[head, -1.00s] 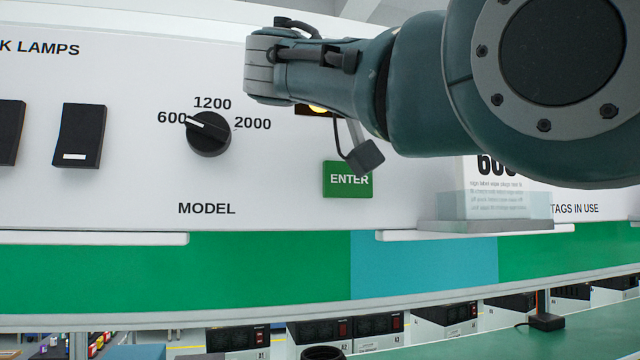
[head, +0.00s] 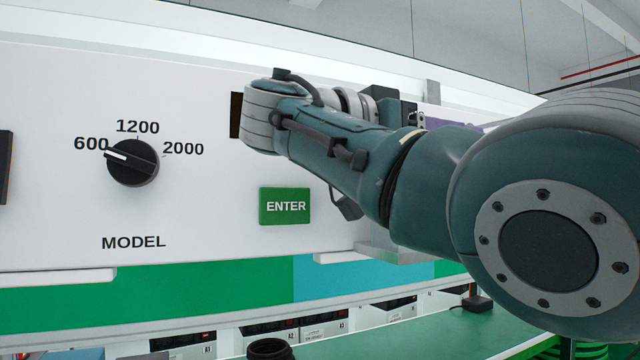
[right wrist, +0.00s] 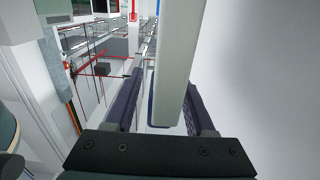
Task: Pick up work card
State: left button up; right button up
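The work card is hidden behind my right arm in the head view; only part of its grey holder base (head: 392,252) shows below the arm. My right gripper is mostly hidden there too, with a bit of purple finger past the wrist. In the right wrist view my right gripper (right wrist: 163,95) is open, its two purple fingers apart. A pale upright slab (right wrist: 176,60), seemingly the work card seen nearly edge-on, stands between the fingers, closer to the right one. I cannot tell whether it touches that finger. My left gripper is not in view.
The white panel carries the MODEL knob (head: 133,162), pointing at 600, and the green ENTER button (head: 285,206) close to my right arm. Below are a green and blue strip and a green bench (head: 430,335) with a dark round object (head: 268,349).

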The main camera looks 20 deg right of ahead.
grip_shut()
dwell(1.2)
